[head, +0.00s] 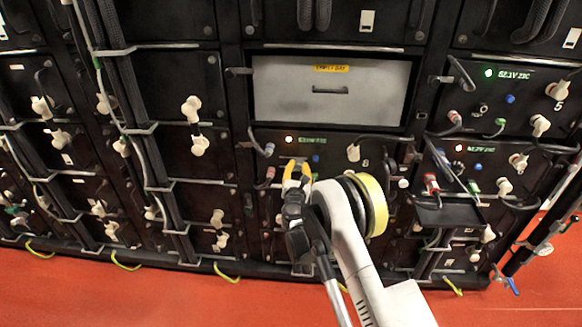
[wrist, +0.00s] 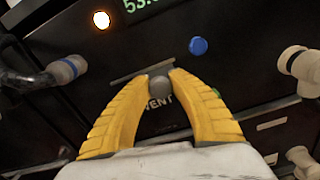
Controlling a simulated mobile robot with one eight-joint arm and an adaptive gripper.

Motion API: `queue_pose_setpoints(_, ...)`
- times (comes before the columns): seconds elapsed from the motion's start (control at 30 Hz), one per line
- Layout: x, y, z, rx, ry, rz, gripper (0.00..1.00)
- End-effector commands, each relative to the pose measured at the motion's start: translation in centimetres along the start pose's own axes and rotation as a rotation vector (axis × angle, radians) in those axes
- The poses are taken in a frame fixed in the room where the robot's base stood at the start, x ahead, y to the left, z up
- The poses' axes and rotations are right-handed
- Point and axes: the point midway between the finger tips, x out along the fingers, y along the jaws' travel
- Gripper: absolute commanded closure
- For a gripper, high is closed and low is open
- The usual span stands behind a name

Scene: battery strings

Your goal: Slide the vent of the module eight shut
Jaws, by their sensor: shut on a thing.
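Module eight (head: 335,157) is a black front panel below the grey empty-bay plate in the head view, with an "8" on its right side. It has a lit lamp and a green readout at its top. My gripper (head: 297,168) is at the left part of this panel. In the wrist view its yellow fingers (wrist: 160,78) are shut on a small grey vent knob (wrist: 159,88). The knob stands at a thin slot (wrist: 128,78) above the partly covered word "VENT". The fingers hide the ends of this area, so I cannot tell how far the vent is open.
A blue button (wrist: 198,46) is above right of the fingers. A grey cable plug (wrist: 62,71) is on the left and a pale connector (wrist: 297,62) on the right. The empty-bay plate (head: 330,108) is above. A small black shelf (head: 447,214) juts out at right.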

Motion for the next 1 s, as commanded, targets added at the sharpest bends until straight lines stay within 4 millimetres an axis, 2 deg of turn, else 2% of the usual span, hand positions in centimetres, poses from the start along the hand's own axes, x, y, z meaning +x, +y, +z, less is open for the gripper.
queue_pose_setpoints(0.17, 0.0, -0.4, 0.0, 0.000, -0.001, -0.008, 1.00)
queue_pose_setpoints(0.2, 0.0, -0.4, 0.0, 0.000, -0.001, -0.008, 0.74)
queue_pose_setpoints(0.27, 0.0, -0.4, 0.0, 0.000, -0.002, -0.009, 0.55)
queue_pose_setpoints(0.3, 0.0, -0.4, 0.0, 0.000, -0.002, -0.009, 0.52)
queue_pose_setpoints(0.63, -0.4, -0.2, 0.0, 0.000, -0.001, -0.005, 0.52)
queue_pose_setpoints(1.0, -6.3, -0.2, 0.0, 0.000, -0.001, -0.006, 0.52)
